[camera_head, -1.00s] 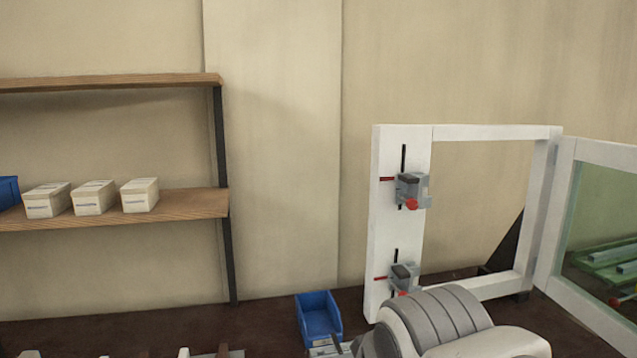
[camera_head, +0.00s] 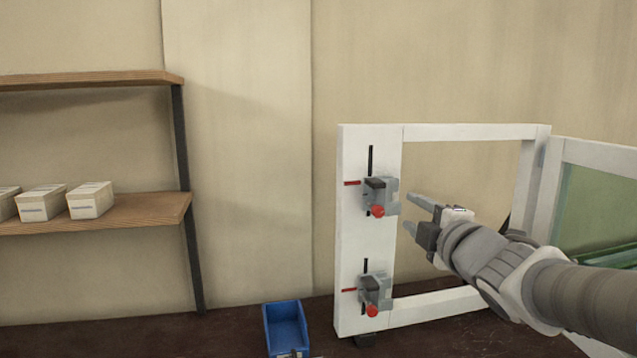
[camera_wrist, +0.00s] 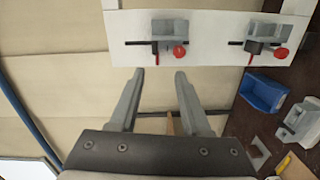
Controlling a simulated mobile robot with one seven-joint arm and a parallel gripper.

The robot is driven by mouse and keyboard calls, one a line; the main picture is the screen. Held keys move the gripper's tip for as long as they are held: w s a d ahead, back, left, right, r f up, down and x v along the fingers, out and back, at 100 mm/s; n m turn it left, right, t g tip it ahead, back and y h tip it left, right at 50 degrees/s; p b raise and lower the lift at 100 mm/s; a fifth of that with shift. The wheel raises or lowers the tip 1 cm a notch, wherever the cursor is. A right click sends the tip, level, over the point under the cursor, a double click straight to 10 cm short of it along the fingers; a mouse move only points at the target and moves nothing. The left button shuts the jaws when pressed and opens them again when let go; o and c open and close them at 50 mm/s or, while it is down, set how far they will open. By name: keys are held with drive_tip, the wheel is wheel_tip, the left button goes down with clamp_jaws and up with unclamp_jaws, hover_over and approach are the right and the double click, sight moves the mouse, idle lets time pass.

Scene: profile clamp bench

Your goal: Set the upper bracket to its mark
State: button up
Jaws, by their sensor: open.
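The upper bracket (camera_head: 381,195) is a grey clamp with a dark block and a red knob, on a black vertical slot in the white frame's left post. Its red mark line (camera_head: 352,183) is level with the bracket's upper part. Exact alignment of bracket and mark is hard to tell.
The white frame (camera_head: 470,132) stands on the dark bench, with a glazed panel (camera_head: 610,215) at its right. A blue bin (camera_head: 286,328) sits on the bench to the left. A wooden shelf (camera_head: 150,212) holds white boxes.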

sight(380, 187)
drive_tip(key=shift+n+y, duration=0.5)
drive_tip(key=shift+n, duration=0.3)
drive_tip(key=w+a, duration=0.1)
drive_tip(key=w, duration=0.5)
drive_tip(key=w+p, duration=0.1)
drive_tip(key=w, duration=0.5)
drive_tip(key=w+a, duration=0.1)
drive_tip(key=w, duration=0.4)
drive_tip(key=shift+w+a+r+p, duration=0.3)
drive_tip(key=shift+w, duration=0.1)
clamp_jaws()
